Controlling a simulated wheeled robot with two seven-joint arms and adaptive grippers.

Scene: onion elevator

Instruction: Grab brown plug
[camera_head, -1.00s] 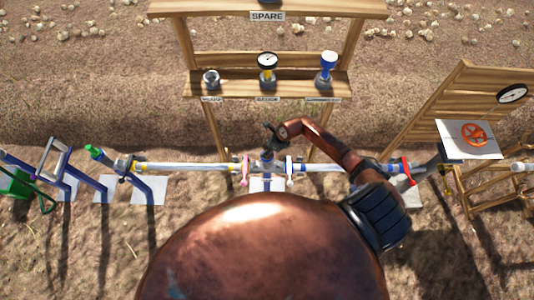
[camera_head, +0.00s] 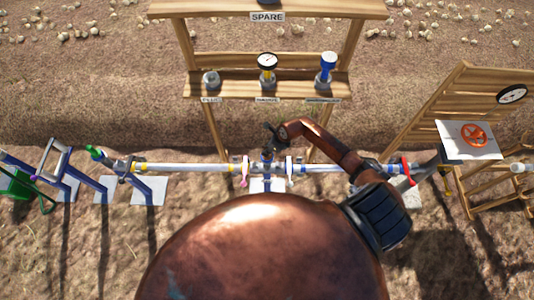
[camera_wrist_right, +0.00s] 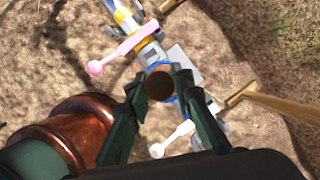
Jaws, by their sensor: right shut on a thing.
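The brown plug (camera_wrist_right: 160,85) shows in the right wrist view as a dark brown round top inside a blue ring on the pipe fitting. My right gripper (camera_wrist_right: 158,82) has its two dark fingers on either side of the plug, shut on it. In the head view my right gripper (camera_head: 270,138) is above the middle of the pipe line (camera_head: 215,168), at the central fitting; the plug is too small and covered to make out there. My left gripper is not in view.
A pink-handled valve (camera_wrist_right: 110,60) and a white-handled valve (camera_wrist_right: 172,138) flank the fitting.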

